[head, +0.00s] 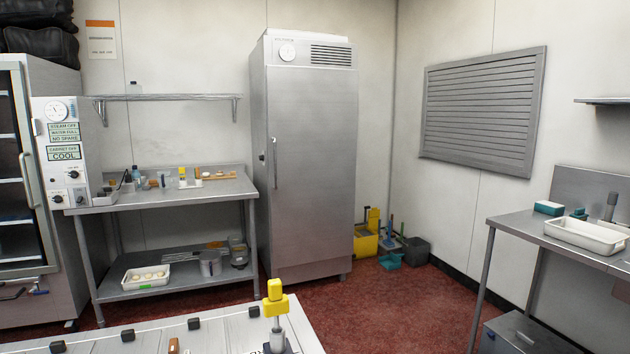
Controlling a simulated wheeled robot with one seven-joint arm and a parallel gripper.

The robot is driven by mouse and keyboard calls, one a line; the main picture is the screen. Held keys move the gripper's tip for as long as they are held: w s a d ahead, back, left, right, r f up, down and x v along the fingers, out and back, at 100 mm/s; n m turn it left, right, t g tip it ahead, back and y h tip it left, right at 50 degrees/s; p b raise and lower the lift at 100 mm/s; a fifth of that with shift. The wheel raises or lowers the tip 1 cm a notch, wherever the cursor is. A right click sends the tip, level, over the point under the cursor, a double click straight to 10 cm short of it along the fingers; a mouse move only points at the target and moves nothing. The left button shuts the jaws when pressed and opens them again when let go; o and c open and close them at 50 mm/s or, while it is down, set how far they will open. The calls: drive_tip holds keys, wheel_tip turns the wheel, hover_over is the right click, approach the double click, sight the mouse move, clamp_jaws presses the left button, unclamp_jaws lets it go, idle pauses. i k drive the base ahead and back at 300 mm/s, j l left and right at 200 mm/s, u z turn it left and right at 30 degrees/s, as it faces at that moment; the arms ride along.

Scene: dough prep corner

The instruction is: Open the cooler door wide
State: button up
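The cooler is a tall stainless steel cabinet (310,200) in the middle of the head view, against the back wall near the corner. A round dial and a vent grille sit on its top panel. Its single door (318,150) looks shut, flush with the body. A vertical handle (275,163) runs along the door's left edge. The inside is hidden. My gripper is not in view.
A steel table (165,200) with small items stands left of the cooler, beside a glass-fronted cabinet (22,170). A bench (225,330) with a yellow-topped item (277,300) is in front. Yellow bucket (367,240) and bins stand right of the cooler. Red floor between is clear.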

sight(312, 112)
drive_tip(key=z, duration=0.25)
drive_tip(key=l+z, duration=0.2)
drive_tip(key=l, duration=0.15)
drive_tip(key=i+l+z, duration=0.2)
drive_tip(key=l, duration=0.15)
drive_tip(key=l+z, duration=0.2)
drive_tip(key=l, duration=0.15)
drive_tip(key=i+l+u, duration=0.3)
drive_tip(key=i+l, duration=0.55)
drive_tip(key=i, duration=0.15)
drive_tip(key=i+u, duration=0.3)
drive_tip(key=i, duration=0.6)
drive_tip(key=i+l+u, duration=0.1)
drive_tip(key=i+u, duration=0.25)
drive_tip(key=i, duration=0.5)
drive_tip(key=i+u, duration=0.2)
drive_tip(key=i, duration=0.45)
drive_tip(key=i+u, duration=0.2)
drive_tip(key=i, duration=0.45)
drive_tip(key=i+l+u, duration=0.15)
drive_tip(key=i, duration=0.5)
